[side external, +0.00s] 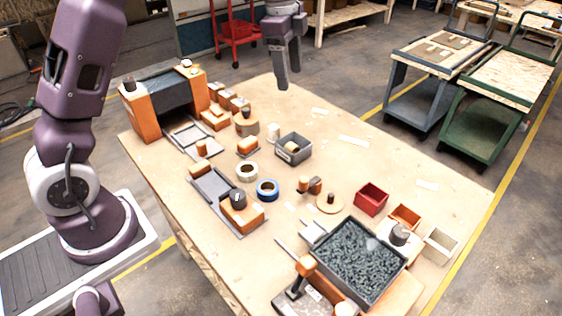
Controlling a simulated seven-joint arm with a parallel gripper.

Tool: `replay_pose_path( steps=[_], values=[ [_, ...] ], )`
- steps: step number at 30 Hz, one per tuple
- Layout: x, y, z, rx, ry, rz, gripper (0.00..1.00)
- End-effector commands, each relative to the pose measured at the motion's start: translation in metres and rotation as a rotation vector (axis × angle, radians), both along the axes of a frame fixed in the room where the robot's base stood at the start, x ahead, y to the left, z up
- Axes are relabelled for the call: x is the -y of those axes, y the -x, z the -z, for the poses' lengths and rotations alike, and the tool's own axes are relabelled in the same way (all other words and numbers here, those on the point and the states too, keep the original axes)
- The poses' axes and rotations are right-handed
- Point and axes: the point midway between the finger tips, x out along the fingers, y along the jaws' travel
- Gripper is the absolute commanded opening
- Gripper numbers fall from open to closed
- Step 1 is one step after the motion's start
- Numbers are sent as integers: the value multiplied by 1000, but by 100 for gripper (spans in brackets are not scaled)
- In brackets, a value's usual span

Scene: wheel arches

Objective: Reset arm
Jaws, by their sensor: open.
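My gripper (284,79) hangs over the far edge of the table, pointing down. Its two fingers are open and hold nothing. The lower part of my arm stands at the left beside the table, and the links joining it to the gripper are out of the picture. The wooden worktable (455,190) lies below with its objects apart from the gripper.
An orange arch-like block with a dark curved middle (172,92) stands at the back left. A grey bin (293,149), a red box (371,199) and a large tray of dark pieces (362,262) stand on the table. Carts (436,60) stand beyond. The table's far right is mostly clear.

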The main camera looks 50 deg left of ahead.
Motion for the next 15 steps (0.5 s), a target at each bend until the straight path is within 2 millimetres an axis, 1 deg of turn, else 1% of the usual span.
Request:
replay_pose_path(
  steps=[1, 2, 3, 5, 6, 8, 9, 12, 15],
  values=[
    [12, 31, -33, 40, 33, -119, 62],
    [19, 51, -47, 58, 51, -197, 62],
    [28, 78, -63, 83, 78, -299, 62],
    [41, 122, -80, 118, 117, -444, 62],
    [49, 152, -87, 140, 143, -538, 62],
    [59, 195, -89, 177, 180, -669, 62],
    [64, 222, -86, 200, 202, -750, 62],
    [71, 274, -70, 253, 250, -919, 62],
    [73, 304, -53, 288, 284, -1029, 62]
  ],
)
